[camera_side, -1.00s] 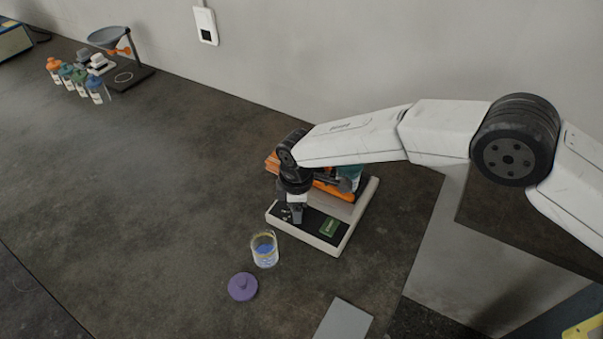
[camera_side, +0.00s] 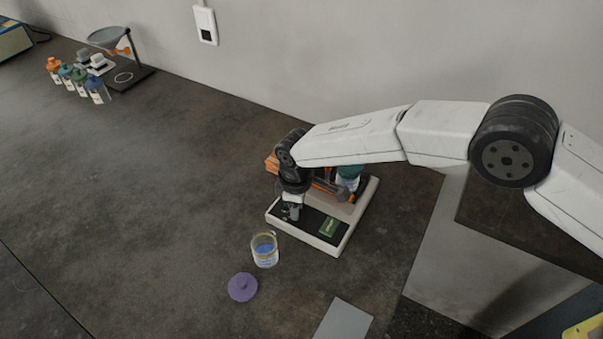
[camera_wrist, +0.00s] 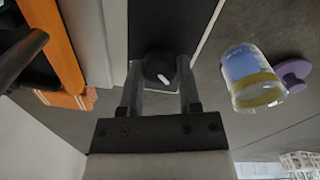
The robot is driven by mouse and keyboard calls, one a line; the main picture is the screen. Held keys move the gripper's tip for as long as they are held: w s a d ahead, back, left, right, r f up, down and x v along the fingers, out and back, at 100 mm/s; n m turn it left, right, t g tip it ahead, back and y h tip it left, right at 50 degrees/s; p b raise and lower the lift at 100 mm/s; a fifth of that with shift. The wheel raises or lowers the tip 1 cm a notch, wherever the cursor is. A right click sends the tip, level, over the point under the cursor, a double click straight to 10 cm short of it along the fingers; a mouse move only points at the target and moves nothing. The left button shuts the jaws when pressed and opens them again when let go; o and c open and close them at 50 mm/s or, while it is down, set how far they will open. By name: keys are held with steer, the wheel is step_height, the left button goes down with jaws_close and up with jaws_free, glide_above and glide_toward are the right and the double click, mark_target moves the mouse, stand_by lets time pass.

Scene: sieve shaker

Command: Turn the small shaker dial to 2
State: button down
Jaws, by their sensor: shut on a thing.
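The sieve shaker (camera_side: 332,246) has a pale base with a black front panel and a green display (camera_side: 329,227). The small dial (camera_wrist: 160,68) is a black round knob with a white pointer mark, seen in the wrist view on the black panel. My gripper (camera_wrist: 160,82) has one finger on each side of the dial and is shut on it. In the side view my gripper (camera_side: 294,213) points down at the left part of the front panel, and the dial is hidden there. The scale numbers cannot be read.
A clear jar with blue contents (camera_side: 265,250) and a purple lid (camera_side: 242,287) stand in front of the shaker. A grey flat plate (camera_side: 343,319) lies at the front edge. Orange parts (camera_wrist: 62,45) of the shaker rise behind the panel.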

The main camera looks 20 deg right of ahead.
steer(key=m, duration=1.2)
steer(key=shift+w+m, duration=0.1)
steer(key=shift+m, duration=0.3)
steer(key=shift+c, duration=1.4)
jaws_free()
steer(key=shift+r, duration=0.2)
steer(key=shift+a+r, duration=0.2)
steer(key=shift+r, duration=3.55)
